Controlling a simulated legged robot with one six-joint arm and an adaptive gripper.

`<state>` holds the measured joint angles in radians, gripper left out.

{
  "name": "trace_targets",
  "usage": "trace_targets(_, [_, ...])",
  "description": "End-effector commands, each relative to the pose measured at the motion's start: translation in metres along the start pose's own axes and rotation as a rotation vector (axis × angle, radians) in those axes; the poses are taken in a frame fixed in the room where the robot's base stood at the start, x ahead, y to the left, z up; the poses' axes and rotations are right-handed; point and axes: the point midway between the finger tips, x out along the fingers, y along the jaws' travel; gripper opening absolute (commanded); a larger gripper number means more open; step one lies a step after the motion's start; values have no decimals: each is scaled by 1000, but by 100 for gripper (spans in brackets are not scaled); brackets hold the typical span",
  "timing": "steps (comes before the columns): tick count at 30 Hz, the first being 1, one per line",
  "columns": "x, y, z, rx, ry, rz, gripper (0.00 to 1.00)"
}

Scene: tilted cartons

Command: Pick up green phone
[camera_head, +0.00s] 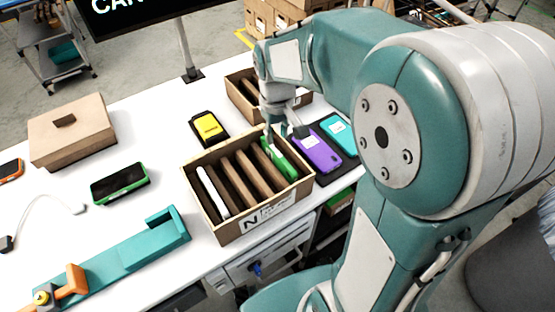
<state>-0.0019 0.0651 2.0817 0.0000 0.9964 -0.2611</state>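A green phone (280,158) stands on edge in the right-hand slot of the front carton (270,212), leaning with the tilted dividers. My gripper (284,136) is above that slot, pointing down, with its fingers spread at the phone's upper end. It looks open; whether a finger touches the phone is hard to tell. A second phone, with a dark screen and a green edge (119,183), lies flat on the white table left of the carton.
A white phone (213,190) stands in the carton's left slot. A yellow-and-black phone (208,127) lies behind the carton; a purple phone (317,150) and a teal phone (339,133) lie to its right. Another carton (238,99) is behind. A teal holder (125,262) lies front left.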

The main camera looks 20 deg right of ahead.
Motion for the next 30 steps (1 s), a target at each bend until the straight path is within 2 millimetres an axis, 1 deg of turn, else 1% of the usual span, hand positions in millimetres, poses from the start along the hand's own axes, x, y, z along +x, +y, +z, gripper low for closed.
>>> trace_targets(1, [8,0,1,0,-4,-1,39])
trace_targets(3, [15,0,0,1,-2,0,39])
trace_targets(8, [28,0,2,1,-2,-1,39])
trace_targets(12, [50,0,6,1,-4,-1,39])
trace_targets(16, [67,0,6,1,-2,-1,39])
trace_targets(19, [72,0,6,1,1,0,39])
trace_targets(25, [72,0,6,1,2,1,39])
trace_targets(26, [72,0,6,1,2,0,30])
trace_targets(27, [72,0,6,1,2,0,12])
trace_targets(28, [72,0,6,1,2,0,0])
trace_targets(30, [72,0,6,1,2,0,0])
